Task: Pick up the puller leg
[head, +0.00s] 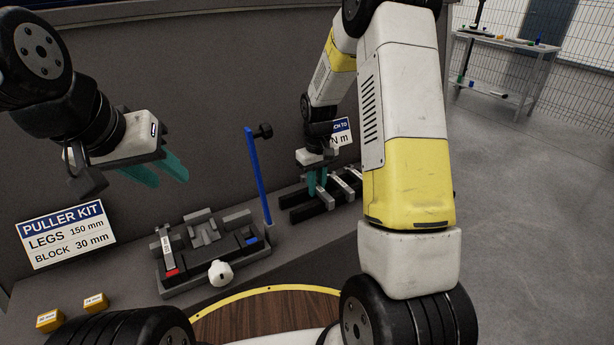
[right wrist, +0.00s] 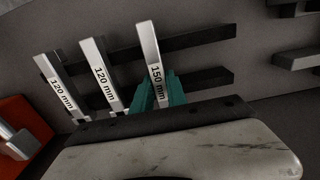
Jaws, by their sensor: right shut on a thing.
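A puller leg marked 150 mm (right wrist: 151,48) is a pale metal bar in the right wrist view. My right gripper (right wrist: 157,92) has its teal fingers shut around this leg, which lies across the dark rack bars. In the head view the right gripper (head: 317,184) points down at the rack, and the held leg is mostly hidden behind its fingers. My left gripper (head: 171,178) is open and empty, above the bench at left.
The dark rack (head: 298,213) stands on the bench right of a blue post (head: 257,178). A grey tray (head: 190,284) with parts stands left of the post. A sign (head: 64,235) reads legs 150 mm, block 30 mm. Two yellow blocks (head: 50,320) (head: 95,302) sit front left.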

